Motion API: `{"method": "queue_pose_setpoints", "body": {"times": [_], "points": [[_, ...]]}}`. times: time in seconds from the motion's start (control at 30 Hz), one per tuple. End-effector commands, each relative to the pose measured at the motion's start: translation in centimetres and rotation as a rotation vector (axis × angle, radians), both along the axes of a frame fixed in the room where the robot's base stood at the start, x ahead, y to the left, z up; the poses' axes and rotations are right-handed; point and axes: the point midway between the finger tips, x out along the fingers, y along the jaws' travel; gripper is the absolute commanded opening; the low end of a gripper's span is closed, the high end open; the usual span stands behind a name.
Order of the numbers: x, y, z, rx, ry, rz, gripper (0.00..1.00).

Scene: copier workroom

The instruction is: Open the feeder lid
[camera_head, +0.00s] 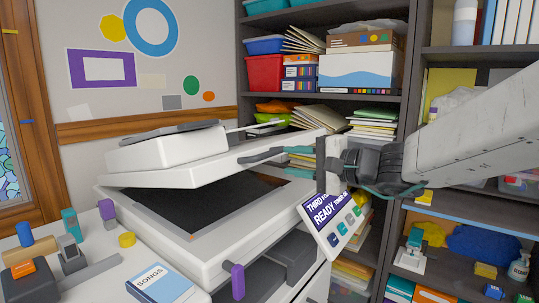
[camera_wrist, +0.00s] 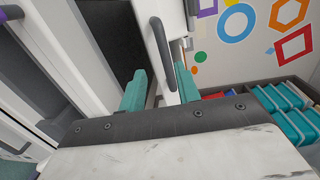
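The copier's feeder lid (camera_head: 215,163) is ajar, tilted up toward the right above the dark glass (camera_head: 225,198). The feeder unit (camera_head: 165,150) sits on top of it. A grey bar handle (camera_head: 262,156) is on the lid's edge; it also shows in the wrist view (camera_wrist: 159,45). My gripper (camera_head: 300,158) is at the lid's raised edge, near the handle. In the wrist view my gripper (camera_wrist: 161,90) has its teal fingers apart, one on each side of the white lid edge and handle end. Contact with the lid cannot be told.
The control panel (camera_head: 335,217) stands below my gripper. Shelves (camera_head: 398,98) full of boxes and papers are close behind. A side counter at the left holds a blue SONGS book (camera_head: 160,284), a stapler-like tool and blocks.

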Motion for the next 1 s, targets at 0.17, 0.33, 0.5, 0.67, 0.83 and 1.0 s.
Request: {"method": "queue_pose_setpoints", "body": {"times": [0.17,0.33,0.5,0.67,0.83,1.0], "points": [[1.0,-0.1,0.6,-0.002,-0.044,-0.039,0.33],[2.4,1.9,0.3,-0.004,-0.044,-0.035,0.33],[4.1,4.0,0.2,-0.004,-0.044,-0.034,0.33],[5.1,5.3,0.1,-0.003,-0.045,-0.036,0.33],[5.5,5.7,0.1,-0.004,-0.044,-0.037,0.33],[5.4,5.7,0.1,-0.003,-0.045,-0.037,0.33]]}}
